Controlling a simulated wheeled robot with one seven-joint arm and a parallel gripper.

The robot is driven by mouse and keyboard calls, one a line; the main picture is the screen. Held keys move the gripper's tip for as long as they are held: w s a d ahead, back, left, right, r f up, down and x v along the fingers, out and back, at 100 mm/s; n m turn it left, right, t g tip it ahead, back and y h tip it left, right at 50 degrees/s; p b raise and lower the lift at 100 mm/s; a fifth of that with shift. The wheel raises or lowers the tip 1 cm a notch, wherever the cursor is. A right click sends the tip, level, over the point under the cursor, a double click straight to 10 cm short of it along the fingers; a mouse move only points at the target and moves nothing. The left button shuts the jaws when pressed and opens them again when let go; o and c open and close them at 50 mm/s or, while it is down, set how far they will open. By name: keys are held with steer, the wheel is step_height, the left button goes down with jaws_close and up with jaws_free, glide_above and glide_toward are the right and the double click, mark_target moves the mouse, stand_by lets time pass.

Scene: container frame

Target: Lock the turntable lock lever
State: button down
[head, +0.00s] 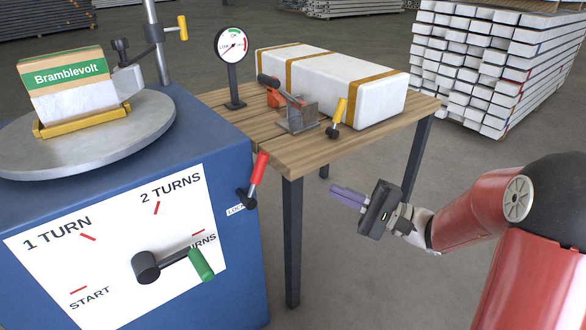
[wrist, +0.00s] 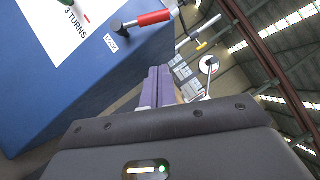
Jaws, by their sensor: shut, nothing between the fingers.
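The lock lever (head: 258,168) has a red handle and a dark pivot on the right edge of the blue turntable cabinet (head: 225,130). In the head view its handle points up and slightly right from the pivot, beside a partly hidden LOCK label (head: 236,210). In the wrist view the red lever (wrist: 153,18) lies near the top, above the label (wrist: 111,43). My gripper (head: 334,192) is shut and empty, with purple fingers pointing left towards the cabinet. It is right of the lever and apart from it. The fingers (wrist: 160,72) also show in the wrist view.
The turntable (head: 150,125) carries a Bramblevolt box (head: 68,75). A green-handled crank (head: 200,265) is on the cabinet front. A wooden table (head: 285,155) behind holds a gauge (head: 231,44), a clamp and a strapped white package (head: 380,95). Open floor lies around my gripper.

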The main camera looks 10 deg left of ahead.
mark_target(257, 177)
stand_by(0.3)
steer(key=s+r+p+x, duration=0.1)
steer(key=s+x, duration=0.1)
steer(key=x, duration=1.1)
steer(key=shift+s, duration=0.25)
